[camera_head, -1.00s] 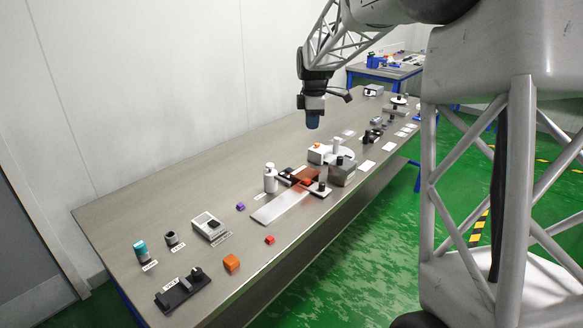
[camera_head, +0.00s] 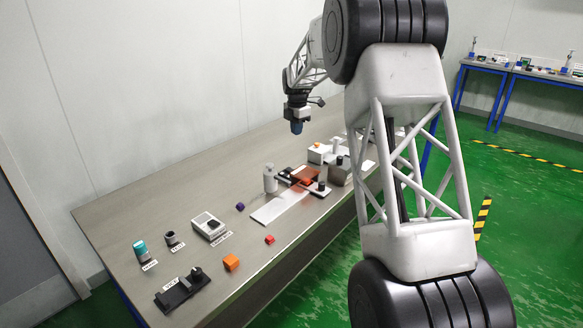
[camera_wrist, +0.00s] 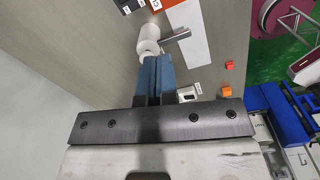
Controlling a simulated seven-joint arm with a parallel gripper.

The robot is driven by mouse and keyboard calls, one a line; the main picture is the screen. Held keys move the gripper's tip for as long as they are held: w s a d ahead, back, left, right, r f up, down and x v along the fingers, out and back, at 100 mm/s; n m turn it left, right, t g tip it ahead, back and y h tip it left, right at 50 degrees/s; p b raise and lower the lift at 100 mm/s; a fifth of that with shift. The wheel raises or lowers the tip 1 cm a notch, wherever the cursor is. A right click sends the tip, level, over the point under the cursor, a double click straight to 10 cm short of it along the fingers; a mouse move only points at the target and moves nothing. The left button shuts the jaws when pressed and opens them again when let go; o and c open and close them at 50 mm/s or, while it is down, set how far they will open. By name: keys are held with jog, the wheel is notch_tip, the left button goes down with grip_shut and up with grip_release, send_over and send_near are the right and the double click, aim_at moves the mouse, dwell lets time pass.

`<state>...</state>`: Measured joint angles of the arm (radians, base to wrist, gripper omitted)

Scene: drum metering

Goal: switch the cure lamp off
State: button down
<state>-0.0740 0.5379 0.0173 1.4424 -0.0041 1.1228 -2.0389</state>
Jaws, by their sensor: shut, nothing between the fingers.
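My gripper (camera_head: 297,127) is shut and empty, its blue fingers pointing down above the table. Its fingers (camera_wrist: 155,75) also show in the wrist view. I cannot pick out the cure lamp for certain. A reddish translucent patch with dark parts (camera_head: 302,177) lies at the far end of a white strip (camera_head: 280,206). No contact with the gripper is clear.
The bottle (camera_head: 270,178) stands upright left of the strip. A grey device (camera_head: 209,226), a purple cube (camera_head: 239,206), a red cube (camera_head: 269,239), an orange cube (camera_head: 231,262) and a black fixture (camera_head: 182,291) occupy the near table. The table's left back side is clear.

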aim_at(290, 170)
jog(key=w+a+f+n, duration=0.1)
jog(key=w+f+n, duration=0.1)
jog(key=w+f, duration=0.3)
jog(key=shift+w+a+f+n, duration=0.2)
jog(key=shift+w+f+n, duration=0.2)
jog(key=shift+w, duration=0.25)
jog(key=shift+f, duration=0.1)
notch_tip(290, 170, down, 14)
jog(key=shift+r, duration=0.15)
dwell(0.6)
